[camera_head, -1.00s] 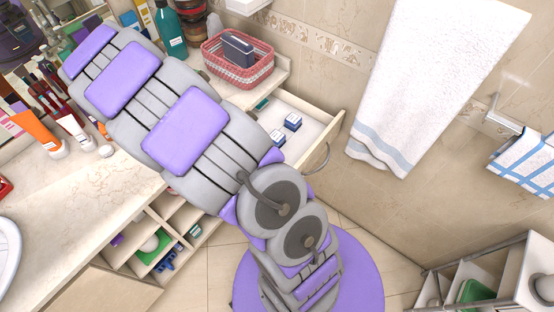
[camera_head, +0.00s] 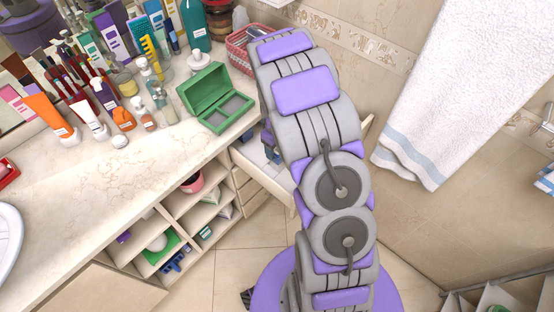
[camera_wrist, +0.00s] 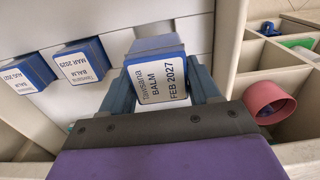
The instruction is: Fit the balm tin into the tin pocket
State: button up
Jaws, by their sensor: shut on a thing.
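My gripper (camera_wrist: 160,82) is shut on a blue balm tin (camera_wrist: 158,88) with a white label reading FEB 2027. The tin sits between the two fingers, label facing the wrist camera. It is over the white drawer (camera_wrist: 185,22); I cannot tell if it touches the floor. In the head view my arm hides the gripper and held tin. An open green box (camera_head: 213,83) with compartments in its base stands on the counter, lid tilted back. I cannot tell which compartment is the tin pocket.
Two blue balm tins, one labelled MAR 2025 (camera_wrist: 83,62) and another (camera_wrist: 27,74), lie left of the held one. Bottles, tubes and brushes crowd the counter's back. A pink cup (camera_wrist: 268,102) sits in the shelf cubbies. The counter (camera_head: 90,190) in front is clear.

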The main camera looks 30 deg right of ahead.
aim_at(277, 157)
jog(key=f, duration=0.4)
jog(key=f+b, duration=0.1)
jog(key=f, duration=0.1)
jog(key=shift+d, duration=0.35)
jog(key=shift+a+r, duration=0.1)
jog(key=shift+r, duration=0.05)
jog(key=shift+a, duration=0.1)
jog(key=o, duration=1.2)
